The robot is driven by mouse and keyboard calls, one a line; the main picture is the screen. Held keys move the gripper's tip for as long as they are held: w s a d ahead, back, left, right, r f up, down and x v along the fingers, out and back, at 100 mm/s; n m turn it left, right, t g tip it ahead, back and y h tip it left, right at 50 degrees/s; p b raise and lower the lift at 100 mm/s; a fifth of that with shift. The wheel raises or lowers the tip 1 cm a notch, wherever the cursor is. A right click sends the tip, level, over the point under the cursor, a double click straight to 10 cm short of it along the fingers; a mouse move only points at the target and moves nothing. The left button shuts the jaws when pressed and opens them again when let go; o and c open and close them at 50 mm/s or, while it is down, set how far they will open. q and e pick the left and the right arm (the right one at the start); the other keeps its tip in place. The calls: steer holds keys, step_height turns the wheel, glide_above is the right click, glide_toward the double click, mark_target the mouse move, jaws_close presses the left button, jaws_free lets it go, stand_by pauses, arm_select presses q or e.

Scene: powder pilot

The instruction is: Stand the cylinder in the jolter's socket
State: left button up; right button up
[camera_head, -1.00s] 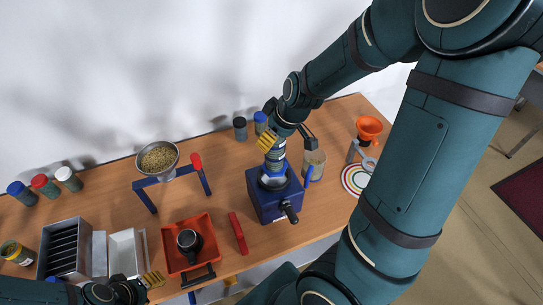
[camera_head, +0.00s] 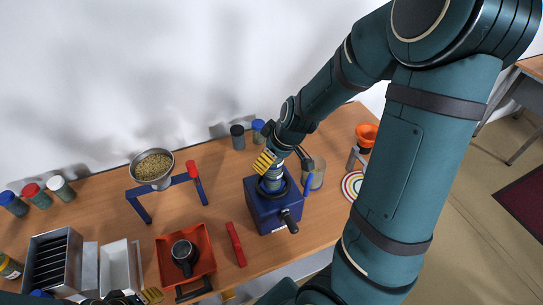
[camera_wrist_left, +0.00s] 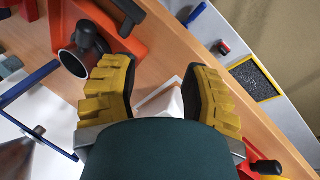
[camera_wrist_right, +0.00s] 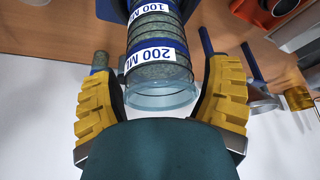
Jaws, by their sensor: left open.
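The glass cylinder (camera_wrist_right: 160,55), with white-and-blue ML labels and grey-green powder inside, is between the spread fingers of my right gripper (camera_wrist_right: 163,85). Gaps show on both its sides in the right wrist view. In the head view the cylinder (camera_head: 273,182) stands on the dark blue jolter (camera_head: 262,212). Its lower end is inside the dark ring on the jolter's top, and how it seats there is hidden. My right gripper (camera_head: 266,161) is at its upper part. My left gripper (camera_wrist_left: 160,85) is open and empty above the table's front left.
A red tray (camera_head: 168,262) holds a dark cup (camera_head: 184,254). A red-handled tool (camera_head: 236,244) lies left of the jolter. A sieve of grain (camera_head: 153,168) sits on a blue stand.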

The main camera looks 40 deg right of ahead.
steer(key=shift+o, duration=0.2)
steer(key=shift+r, duration=0.1)
steer(key=p+v, duration=0.5)
steer(key=v, duration=0.7)
stand_by(0.4)
